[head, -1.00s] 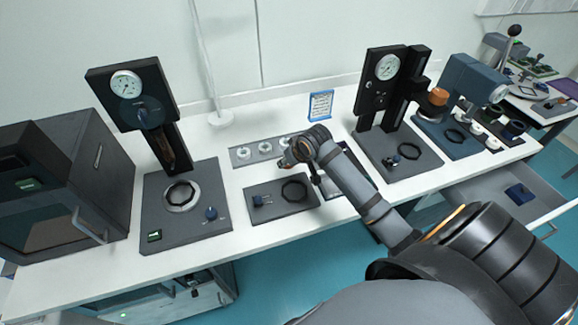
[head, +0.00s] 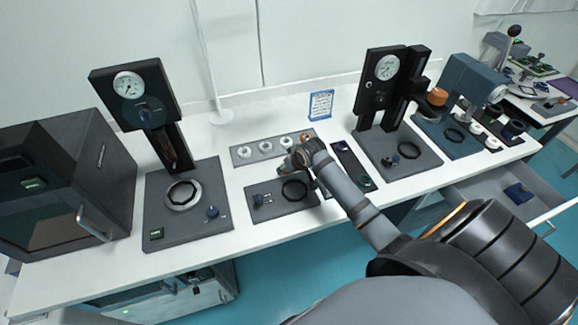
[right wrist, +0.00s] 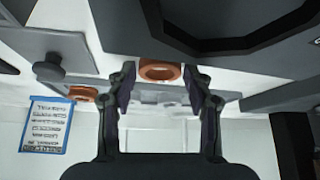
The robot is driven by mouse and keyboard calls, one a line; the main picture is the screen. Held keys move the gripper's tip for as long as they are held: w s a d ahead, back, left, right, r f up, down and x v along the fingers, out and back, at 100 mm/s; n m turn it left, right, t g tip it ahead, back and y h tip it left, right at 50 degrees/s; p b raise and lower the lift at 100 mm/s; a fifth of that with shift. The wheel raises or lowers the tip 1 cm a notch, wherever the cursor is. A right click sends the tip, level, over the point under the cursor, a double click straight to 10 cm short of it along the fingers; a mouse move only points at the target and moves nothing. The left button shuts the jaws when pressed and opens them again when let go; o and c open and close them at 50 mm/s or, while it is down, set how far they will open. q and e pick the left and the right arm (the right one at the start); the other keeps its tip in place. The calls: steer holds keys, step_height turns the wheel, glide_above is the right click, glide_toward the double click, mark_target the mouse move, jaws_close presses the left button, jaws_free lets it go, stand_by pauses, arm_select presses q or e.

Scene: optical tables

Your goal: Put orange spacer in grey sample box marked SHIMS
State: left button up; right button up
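In the right wrist view an orange ring-shaped spacer (right wrist: 160,70) shows between the fingertips of my right gripper (right wrist: 159,80). The fingers are apart, with a gap on each side of the ring. Whether the ring rests on something is unclear. A second orange piece (right wrist: 82,93) shows further left, near the wall sign. In the head view my right gripper (head: 292,162) is over the bench, between the grey strip with white rings and the dark plate. Its fingers are too small to read there. I cannot make out a box marked SHIMS. My left gripper is out of view.
The grey strip (head: 243,157) holds white rings. The dark plate (head: 270,211) carries a black ring. Gauge stands (head: 128,85) and (head: 384,68) rise on both sides. A blue microscope-like device (head: 462,78) stands right. An open drawer (head: 480,190) juts out below the bench.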

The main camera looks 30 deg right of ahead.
steer(key=shift+o, duration=0.9)
